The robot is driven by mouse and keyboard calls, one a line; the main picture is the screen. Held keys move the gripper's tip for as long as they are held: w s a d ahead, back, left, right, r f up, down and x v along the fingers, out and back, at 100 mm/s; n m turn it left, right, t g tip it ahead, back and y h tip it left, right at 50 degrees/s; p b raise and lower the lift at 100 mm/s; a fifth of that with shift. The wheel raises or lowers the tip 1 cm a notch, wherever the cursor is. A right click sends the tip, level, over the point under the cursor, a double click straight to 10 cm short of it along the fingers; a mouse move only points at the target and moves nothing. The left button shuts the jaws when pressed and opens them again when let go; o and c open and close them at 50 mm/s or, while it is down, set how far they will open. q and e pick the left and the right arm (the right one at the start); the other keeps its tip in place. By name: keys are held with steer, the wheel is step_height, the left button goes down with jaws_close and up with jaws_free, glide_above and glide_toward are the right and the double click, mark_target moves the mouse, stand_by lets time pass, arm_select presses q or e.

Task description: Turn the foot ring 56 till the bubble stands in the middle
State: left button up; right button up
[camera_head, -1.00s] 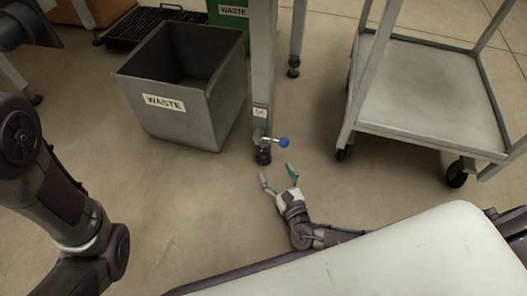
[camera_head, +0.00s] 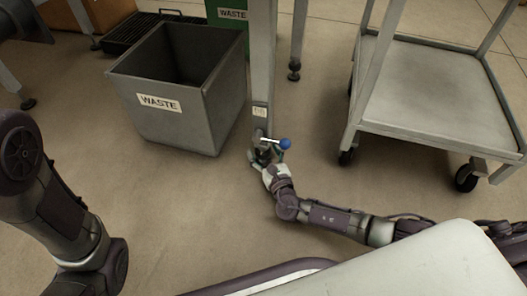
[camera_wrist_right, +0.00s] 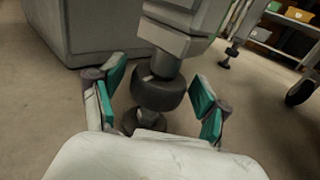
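The foot ring 56 (camera_wrist_right: 158,93) is a dark, thick ring on a steel leg (camera_head: 262,60), above a round foot pad (camera_wrist_right: 141,121) on the floor. A small label (camera_head: 260,111) is on the leg, too small to read now. My right gripper (camera_head: 266,156) is at the leg's foot. In the right wrist view my right gripper (camera_wrist_right: 158,78) is open, one teal-padded finger on each side of the ring, with gaps between pads and ring. A lever with a blue knob (camera_head: 285,143) sticks out just above the gripper. No bubble shows. My left gripper is out of view.
A grey waste bin (camera_head: 188,115) stands left of the leg. A wheeled cart (camera_head: 425,100) stands to the right, its casters (camera_head: 466,178) on the floor. The floor in front of the leg is clear.

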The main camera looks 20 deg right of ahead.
steer(key=c, duration=0.9)
steer(key=n+y, duration=0.2)
steer(key=y, duration=0.2)
steer(key=shift+w+d+r+n+g, duration=0.1)
steer(key=shift+n+g, duration=0.3)
steer(key=shift+n+g+y, duration=0.7)
steer(key=shift+n+y, duration=0.4)
steer(key=shift+y, duration=0.7)
steer(key=o, duration=1.2)
steer(key=shift+s, duration=0.2)
